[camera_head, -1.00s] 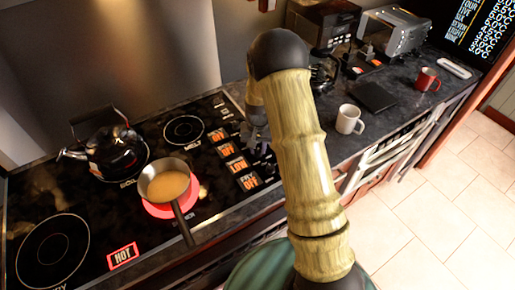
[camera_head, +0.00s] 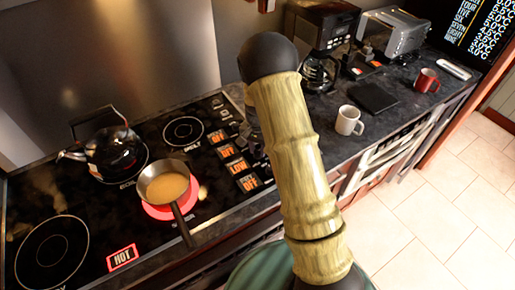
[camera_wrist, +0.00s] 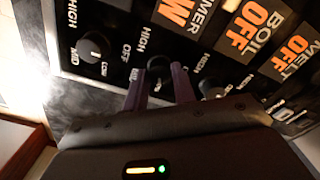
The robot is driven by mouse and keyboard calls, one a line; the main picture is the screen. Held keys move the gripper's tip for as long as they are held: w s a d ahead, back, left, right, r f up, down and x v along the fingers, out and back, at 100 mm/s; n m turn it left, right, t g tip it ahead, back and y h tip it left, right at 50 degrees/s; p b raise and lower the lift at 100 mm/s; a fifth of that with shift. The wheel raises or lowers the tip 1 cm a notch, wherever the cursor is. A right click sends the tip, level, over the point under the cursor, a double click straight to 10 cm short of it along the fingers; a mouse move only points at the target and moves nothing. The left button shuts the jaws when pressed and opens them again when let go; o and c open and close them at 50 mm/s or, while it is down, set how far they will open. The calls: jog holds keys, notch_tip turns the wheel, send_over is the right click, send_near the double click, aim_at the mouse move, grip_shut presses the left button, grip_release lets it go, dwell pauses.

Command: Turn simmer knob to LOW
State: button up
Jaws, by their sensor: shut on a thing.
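In the wrist view my gripper (camera_wrist: 158,80) has its two purple fingers on either side of a dark round knob, the second from the left, which I take for the simmer knob (camera_wrist: 158,66). The fingers are shut on it, and they hide part of it and its markings. The simmer display (camera_wrist: 178,10) is cut off there and ends in an orange W. In the head view the simmer display (camera_head: 238,168) reads LOW, between displays reading OFF. My arm mostly hides the gripper and knobs in the head view.
Another knob (camera_wrist: 95,48) stands left of my fingers and one (camera_wrist: 212,88) to their right, both close by. A pan (camera_head: 165,186) of orange-brown liquid sits on a glowing red burner. A kettle (camera_head: 114,152) stands behind it. A white mug (camera_head: 348,121) stands right of my arm.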

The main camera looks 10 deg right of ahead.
aim_at(258, 151)
jog(key=o, duration=1)
jog(key=shift+r, duration=0.2)
notch_tip(258, 151, up, 17)
jog(key=shift+r+b, duration=0.1)
jog(key=shift+b, duration=1.15)
jog(key=s+f+n+t, duration=0.1)
jog(key=s+n, duration=0.1)
jog(key=s, duration=0.5)
jog(key=s+f+n, duration=0.1)
jog(key=s+n, duration=0.2)
jog(key=s, duration=0.4)
jog(key=s+f+n+t, duration=0.1)
jog(key=s+n, duration=0.1)
jog(key=s, duration=0.5)
jog(key=shift+a+f+t, duration=0.1)
jog(key=shift+f+t, duration=0.2)
jog(key=shift+f, duration=0.05)
